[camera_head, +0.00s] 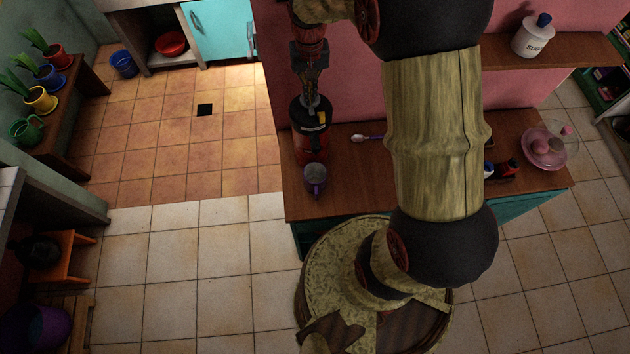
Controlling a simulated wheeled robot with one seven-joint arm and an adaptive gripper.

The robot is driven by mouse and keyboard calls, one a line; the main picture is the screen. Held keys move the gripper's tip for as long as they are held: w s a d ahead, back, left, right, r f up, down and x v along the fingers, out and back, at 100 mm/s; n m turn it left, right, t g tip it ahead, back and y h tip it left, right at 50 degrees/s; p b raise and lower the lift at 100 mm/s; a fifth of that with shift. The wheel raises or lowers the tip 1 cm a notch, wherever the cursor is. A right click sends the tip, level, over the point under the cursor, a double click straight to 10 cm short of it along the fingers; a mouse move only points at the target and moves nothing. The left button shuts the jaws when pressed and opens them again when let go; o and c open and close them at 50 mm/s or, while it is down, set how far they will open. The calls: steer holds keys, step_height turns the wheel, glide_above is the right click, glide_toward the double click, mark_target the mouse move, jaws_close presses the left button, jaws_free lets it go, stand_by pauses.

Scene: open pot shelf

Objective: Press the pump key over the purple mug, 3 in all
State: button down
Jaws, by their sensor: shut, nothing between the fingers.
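The purple mug (314,183) stands on the brown counter in front of the pump dispenser. It looks grey inside. The dispenser (311,150) is red with a black top and carries a small yellow part (322,118) at its upper right. My gripper (311,101) points down, shut and empty, right over the dispenser's black top. I cannot tell whether its tips touch the top. The pump key itself is hard to make out, being small and partly behind my gripper.
The counter (360,178) holds a spoon (366,138) right of the dispenser. A pink plate (543,150) with round items sits at the far right. A white bottle (533,36) stands on the wall shelf. My arm hides the counter's middle.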

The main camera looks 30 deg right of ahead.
steer(key=shift+f+b, duration=0.45)
steer(key=shift+f, duration=0.45)
steer(key=shift+r, duration=0.15)
steer(key=shift+r+p, duration=1.1)
steer(key=shift+r, duration=0.45)
steer(key=shift+f, duration=0.2)
steer(key=shift+f+b, duration=0.95)
steer(key=shift+f, duration=0.5)
steer(key=shift+r, duration=0.1)
steer(key=shift+r+p, duration=1)
steer(key=shift+r, duration=0.6)
steer(key=shift+f, duration=0.2)
